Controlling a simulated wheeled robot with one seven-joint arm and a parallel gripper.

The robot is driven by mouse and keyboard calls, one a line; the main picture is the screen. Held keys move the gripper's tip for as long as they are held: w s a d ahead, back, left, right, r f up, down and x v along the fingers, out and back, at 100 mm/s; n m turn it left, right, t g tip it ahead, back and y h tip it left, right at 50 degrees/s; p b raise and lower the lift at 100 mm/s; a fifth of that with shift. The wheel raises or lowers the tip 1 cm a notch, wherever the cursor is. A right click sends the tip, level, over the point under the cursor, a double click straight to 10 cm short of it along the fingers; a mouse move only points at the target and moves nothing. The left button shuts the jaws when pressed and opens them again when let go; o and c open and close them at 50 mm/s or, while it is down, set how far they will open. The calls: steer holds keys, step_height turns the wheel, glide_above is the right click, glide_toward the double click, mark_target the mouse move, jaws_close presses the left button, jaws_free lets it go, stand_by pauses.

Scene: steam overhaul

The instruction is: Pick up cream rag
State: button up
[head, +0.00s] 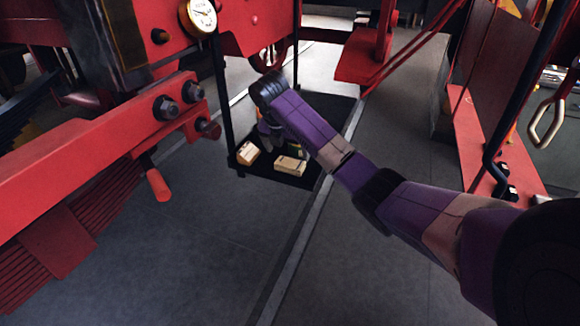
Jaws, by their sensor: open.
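My arm reaches out over a low black platform, and my gripper (268,141) hangs down at its end, just above the platform. It is small in the picture and partly hidden by my own arm; it is open, and nothing shows held in it. Two pale cream-tan, box-like things lie on the platform, one to the left of my gripper (247,153) and one to its right and nearer (290,165). I cannot tell whether either is the cream rag. No clearly rag-shaped cream cloth shows.
The black platform (310,181) has upright posts and stands on the grey floor. A red beam with large bolts (100,136) and a round gauge (202,15) are at the left. Red machinery (490,150) stands at the right. The floor in front (200,240) is clear.

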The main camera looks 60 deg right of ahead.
mark_target(290, 163)
steer(key=p+x, duration=0.1)
steer(key=x, duration=0.6)
steer(key=shift+a, duration=0.2)
steer(key=shift+w, duration=0.1)
steer(key=c, duration=1.3)
steer(key=shift+c, duration=0.2)
step_height(290, 163, up, 20)
steer(key=p, duration=0.1)
